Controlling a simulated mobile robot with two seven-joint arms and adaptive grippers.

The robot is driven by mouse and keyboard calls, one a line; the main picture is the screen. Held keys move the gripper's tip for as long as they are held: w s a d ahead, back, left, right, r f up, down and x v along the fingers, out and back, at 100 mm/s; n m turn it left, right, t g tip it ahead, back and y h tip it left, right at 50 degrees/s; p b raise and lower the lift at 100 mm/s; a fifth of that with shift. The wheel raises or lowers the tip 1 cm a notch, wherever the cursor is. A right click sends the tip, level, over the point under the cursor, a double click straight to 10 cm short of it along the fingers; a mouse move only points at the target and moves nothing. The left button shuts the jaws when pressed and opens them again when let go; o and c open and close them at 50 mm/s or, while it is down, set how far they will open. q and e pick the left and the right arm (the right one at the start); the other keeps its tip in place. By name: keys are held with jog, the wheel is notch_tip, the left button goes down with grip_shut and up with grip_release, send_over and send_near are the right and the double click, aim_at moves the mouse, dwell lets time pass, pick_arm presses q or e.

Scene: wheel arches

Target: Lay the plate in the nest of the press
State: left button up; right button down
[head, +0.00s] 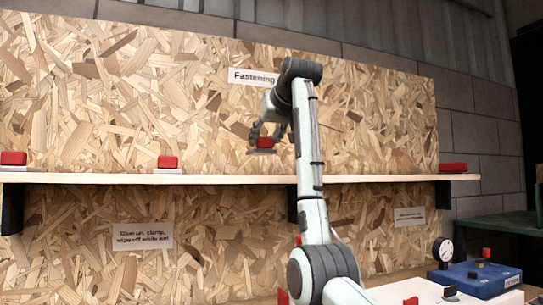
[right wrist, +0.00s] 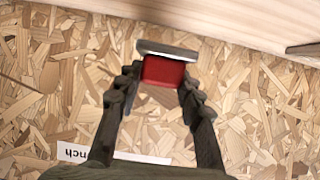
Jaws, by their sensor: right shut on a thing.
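My right gripper (head: 265,130) is raised in front of the chipboard wall, above the level of the shelf. It is shut on the red grip block of a thin grey plate (head: 262,151). In the right wrist view the red block sits between the two dark fingers of the right gripper (right wrist: 161,78), with the grey plate (right wrist: 168,50) just beyond the fingertips. No press with a nest can be made out for certain. My left gripper is not in view.
A wooden shelf (head: 230,179) runs along the wall. Red blocks stand on it at the far left (head: 14,158), left of centre (head: 168,162) and far right (head: 453,168). At lower right are a blue box (head: 478,284) with dark knobs, a round dial (head: 443,250) and a white surface (head: 400,291).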

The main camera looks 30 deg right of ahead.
jog(key=a+r, duration=0.5)
jog(key=a, duration=0.4)
jog(key=shift+s+a+r, duration=0.2)
jog(key=shift+a+r, duration=0.1)
jog(key=shift+a, duration=0.05)
